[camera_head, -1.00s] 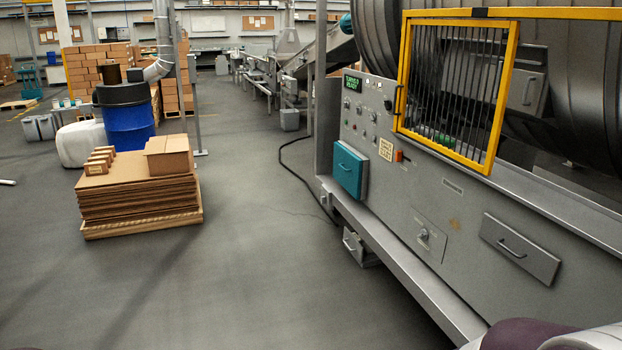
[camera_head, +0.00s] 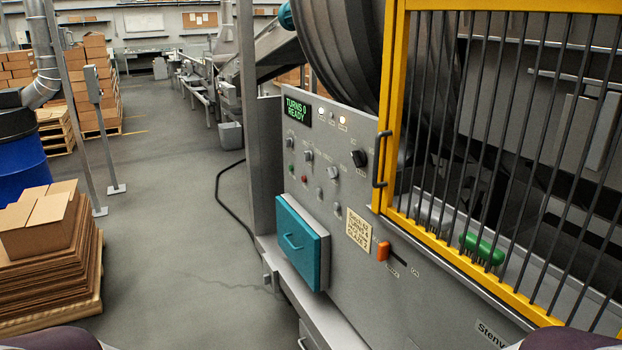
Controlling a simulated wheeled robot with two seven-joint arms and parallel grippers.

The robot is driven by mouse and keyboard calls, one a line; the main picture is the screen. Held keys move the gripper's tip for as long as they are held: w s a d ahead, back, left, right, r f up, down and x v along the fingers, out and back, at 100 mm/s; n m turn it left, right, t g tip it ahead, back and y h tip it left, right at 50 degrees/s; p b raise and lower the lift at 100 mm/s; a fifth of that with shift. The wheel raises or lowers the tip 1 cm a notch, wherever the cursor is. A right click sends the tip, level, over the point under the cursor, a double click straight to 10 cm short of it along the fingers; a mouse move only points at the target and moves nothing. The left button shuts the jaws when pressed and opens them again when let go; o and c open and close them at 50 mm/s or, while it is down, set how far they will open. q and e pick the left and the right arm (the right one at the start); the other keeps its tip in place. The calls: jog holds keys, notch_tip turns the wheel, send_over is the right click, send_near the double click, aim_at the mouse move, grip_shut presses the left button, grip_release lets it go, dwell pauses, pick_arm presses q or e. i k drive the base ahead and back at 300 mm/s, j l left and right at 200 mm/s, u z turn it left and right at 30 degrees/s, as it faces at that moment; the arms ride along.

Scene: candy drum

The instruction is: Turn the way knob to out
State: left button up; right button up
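The grey control panel (camera_head: 275,165) of the drum machine is ahead of me. It carries several small knobs, including a grey knob (camera_head: 308,155), another grey knob (camera_head: 333,173) and a larger black knob (camera_head: 358,158). Their labels are too small to read, so I cannot tell which one is the way knob or where it points. A green display (camera_head: 298,111) reads "TURNS 0 READY". Neither gripper is in view; only purple and white parts of my arms show at the bottom corners.
A yellow barred guard (camera_head: 385,120) with a handle stands right of the knobs. Below are a teal box (camera_head: 302,240) with a handle, a paper note (camera_head: 358,230) and an orange slider (camera_head: 383,251). Cardboard on a pallet (camera_head: 50,315) is at left. Floor between is clear.

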aim_at(332, 172)
jog(key=i+j+z, duration=0.1)
jog(key=i+j, duration=0.2)
jog(key=i, duration=0.35)
jog(key=i+j, duration=0.3)
jog(key=i, duration=0.3)
jog(key=i+j+z, duration=0.15)
jog(key=i+j, duration=0.2)
jog(key=i, duration=0.3)
jog(key=i+j+z, duration=0.1)
jog(key=i+j, duration=0.3)
jog(key=i, duration=0.2)
